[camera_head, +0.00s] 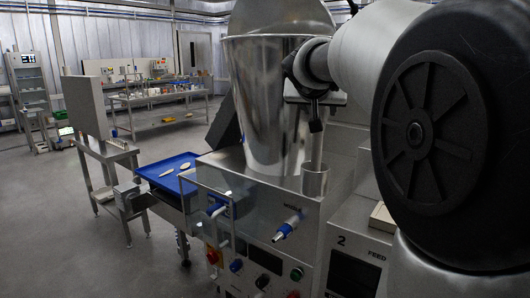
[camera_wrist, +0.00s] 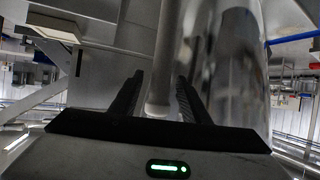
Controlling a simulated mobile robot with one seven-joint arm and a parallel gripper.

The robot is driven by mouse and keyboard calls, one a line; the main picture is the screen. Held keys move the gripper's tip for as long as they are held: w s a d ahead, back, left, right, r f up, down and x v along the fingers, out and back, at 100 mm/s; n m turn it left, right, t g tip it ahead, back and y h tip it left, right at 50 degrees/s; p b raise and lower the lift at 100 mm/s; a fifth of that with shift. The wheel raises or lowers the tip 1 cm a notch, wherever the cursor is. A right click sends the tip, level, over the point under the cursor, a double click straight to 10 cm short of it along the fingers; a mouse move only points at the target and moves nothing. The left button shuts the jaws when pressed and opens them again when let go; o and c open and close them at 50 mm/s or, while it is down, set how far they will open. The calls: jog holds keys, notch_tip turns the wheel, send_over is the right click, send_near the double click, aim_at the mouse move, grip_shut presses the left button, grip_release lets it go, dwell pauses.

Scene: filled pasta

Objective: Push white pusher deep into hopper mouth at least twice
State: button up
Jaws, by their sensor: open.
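The white pusher (camera_head: 317,150) stands upright in a small steel cup (camera_head: 315,182) on the right side of the machine, its lower part hidden in the cup. In the wrist view, a pale rod with a rounded end, apparently the pusher (camera_wrist: 167,50), lies between the two dark fingers of my gripper (camera_wrist: 160,78). The fingers are apart, with gaps beside the rod. In the head view my gripper (camera_head: 314,112) is at the pusher's upper end and partly hides it. The shiny steel hopper (camera_head: 262,100) is just left of it; the inside of its mouth is hidden.
A blue tray (camera_head: 163,165) with a few pale pieces lies left of the machine. A clear guard and front panel (camera_head: 260,245) with knobs are below the hopper. A side stand (camera_head: 105,150) and workbenches (camera_head: 160,100) are farther back. Open floor lies left.

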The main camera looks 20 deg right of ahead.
grip_shut()
jog(key=shift+r+p, duration=3.6)
jog(key=shift+r, duration=1.45)
